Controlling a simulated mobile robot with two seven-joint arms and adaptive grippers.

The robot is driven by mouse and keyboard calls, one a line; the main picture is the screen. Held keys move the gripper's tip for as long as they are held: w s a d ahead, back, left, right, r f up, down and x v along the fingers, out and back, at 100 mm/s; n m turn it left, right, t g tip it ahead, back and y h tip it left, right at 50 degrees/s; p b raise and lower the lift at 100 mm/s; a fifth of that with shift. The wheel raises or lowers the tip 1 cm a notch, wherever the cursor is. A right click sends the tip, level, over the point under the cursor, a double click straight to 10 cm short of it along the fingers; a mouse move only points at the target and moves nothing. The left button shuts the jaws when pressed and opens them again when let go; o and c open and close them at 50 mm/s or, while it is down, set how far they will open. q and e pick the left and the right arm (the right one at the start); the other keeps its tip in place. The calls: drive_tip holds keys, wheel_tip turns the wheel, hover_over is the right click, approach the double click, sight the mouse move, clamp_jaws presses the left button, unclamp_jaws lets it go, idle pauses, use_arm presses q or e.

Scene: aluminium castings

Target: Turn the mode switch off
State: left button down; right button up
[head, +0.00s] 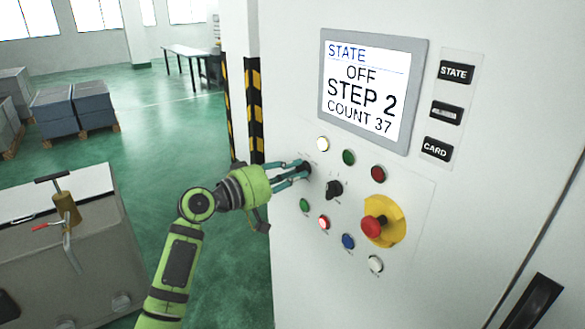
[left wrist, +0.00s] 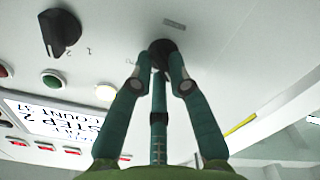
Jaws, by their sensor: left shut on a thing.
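My left gripper (head: 300,172) is shut on a black rotary switch (head: 306,166) at the left edge of the control panel. In the left wrist view the fingers (left wrist: 160,75) close around this switch (left wrist: 160,47), covering part of it. Its small label plate is too small to read. A second black rotary switch (head: 334,189) sits to the right, clear of the fingers; it also shows in the left wrist view (left wrist: 60,32), with numbers beside it. The display (head: 365,88) reads STATE OFF, STEP 2, COUNT 37. My right gripper is not in view.
Around the switches are a white button (head: 323,144), a green button (head: 348,157), a red button (head: 378,173) and a red mushroom button (head: 372,226) on yellow. A striped post (head: 253,110) stands left of the cabinet. A grey case (head: 75,245) is at lower left.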

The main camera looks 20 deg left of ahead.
use_arm(q)
drive_tip(key=c, duration=1.2)
unclamp_jaws()
drive_tip(key=v, duration=1.2)
